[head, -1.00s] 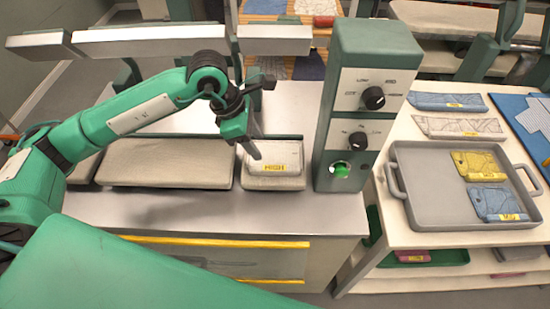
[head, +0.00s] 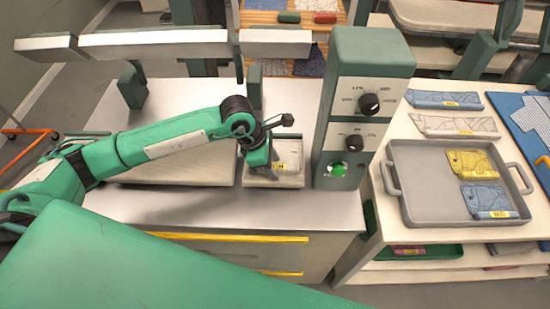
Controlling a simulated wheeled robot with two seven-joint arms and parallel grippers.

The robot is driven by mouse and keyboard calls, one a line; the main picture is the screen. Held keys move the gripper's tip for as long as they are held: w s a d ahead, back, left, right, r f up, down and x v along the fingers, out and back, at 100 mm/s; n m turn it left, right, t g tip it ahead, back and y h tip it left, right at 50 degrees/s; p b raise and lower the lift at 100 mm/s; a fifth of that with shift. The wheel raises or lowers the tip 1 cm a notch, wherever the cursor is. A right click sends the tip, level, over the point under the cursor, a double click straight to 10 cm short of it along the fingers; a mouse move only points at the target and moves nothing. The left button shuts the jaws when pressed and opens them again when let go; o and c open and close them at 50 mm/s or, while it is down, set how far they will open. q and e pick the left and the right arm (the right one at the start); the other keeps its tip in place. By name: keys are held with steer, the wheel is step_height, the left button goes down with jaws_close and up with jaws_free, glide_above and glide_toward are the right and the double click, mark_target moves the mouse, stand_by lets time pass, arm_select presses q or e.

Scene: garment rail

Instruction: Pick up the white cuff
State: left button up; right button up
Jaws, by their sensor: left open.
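The white cuff (head: 291,154) lies on the small pad (head: 280,181) at the right end of the steel press table, in the head view. It has a yellow label, now partly covered. My left gripper (head: 267,166) is open and points down at the cuff's left side, hiding that part of it. Whether a finger touches the cuff cannot be told. My right gripper is not in view.
The green control box (head: 365,110) with two knobs and a lit green button stands close right of the cuff. Press bars hang above and behind. A grey tray (head: 430,208) with yellow and blue pieces sits on the right table.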

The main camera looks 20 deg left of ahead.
arm_select(q)
jaws_close()
steer(key=shift+r, duration=0.1)
